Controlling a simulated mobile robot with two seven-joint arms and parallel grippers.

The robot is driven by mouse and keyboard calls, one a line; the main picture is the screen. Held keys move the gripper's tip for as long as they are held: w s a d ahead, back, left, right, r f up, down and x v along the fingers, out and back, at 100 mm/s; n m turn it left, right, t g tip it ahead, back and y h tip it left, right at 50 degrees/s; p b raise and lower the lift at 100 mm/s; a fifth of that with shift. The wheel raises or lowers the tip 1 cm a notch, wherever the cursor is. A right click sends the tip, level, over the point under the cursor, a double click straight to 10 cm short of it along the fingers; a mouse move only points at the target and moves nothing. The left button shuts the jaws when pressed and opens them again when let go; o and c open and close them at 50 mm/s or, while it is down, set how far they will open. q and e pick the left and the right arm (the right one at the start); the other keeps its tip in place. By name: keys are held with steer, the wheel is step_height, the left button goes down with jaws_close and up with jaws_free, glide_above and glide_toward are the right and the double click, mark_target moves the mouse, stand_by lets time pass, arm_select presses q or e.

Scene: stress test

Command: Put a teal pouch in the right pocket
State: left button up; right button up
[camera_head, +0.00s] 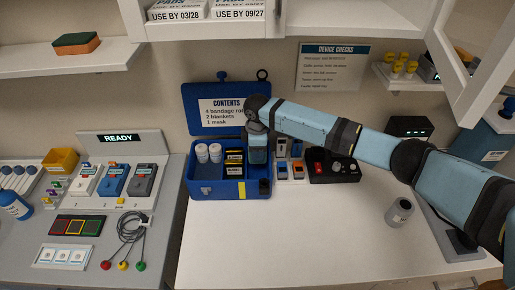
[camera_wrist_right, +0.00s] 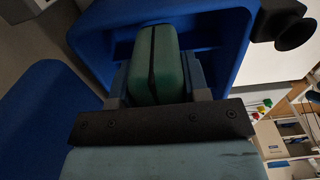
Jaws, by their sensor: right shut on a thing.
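A blue case (camera_head: 212,190) with its lid raised stands at the back of the white table. My right gripper (camera_head: 258,165) points down over its right compartment; it also shows in the wrist view (camera_wrist_right: 155,85). It is shut on a teal pouch (camera_wrist_right: 155,62), which has a dark strap along it. In the wrist view the pouch is between the fingers, with the blue case walls around it. In the head view my gripper hides the pouch and most of the right pocket. I cannot tell whether the pouch touches the bottom. My left gripper is not in view.
A black tray (camera_head: 335,172) stands right of the case, and a grey canister (camera_head: 399,213) farther right. The table front is clear.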

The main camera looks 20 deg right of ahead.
steer(key=shift+f+b, duration=1.35)
steer(key=shift+f, duration=2.35)
steer(key=o, duration=1.1)
step_height(320, 180, up, 14)
steer(key=shift+f+b, duration=0.1)
steer(key=shift+b, duration=0.45)
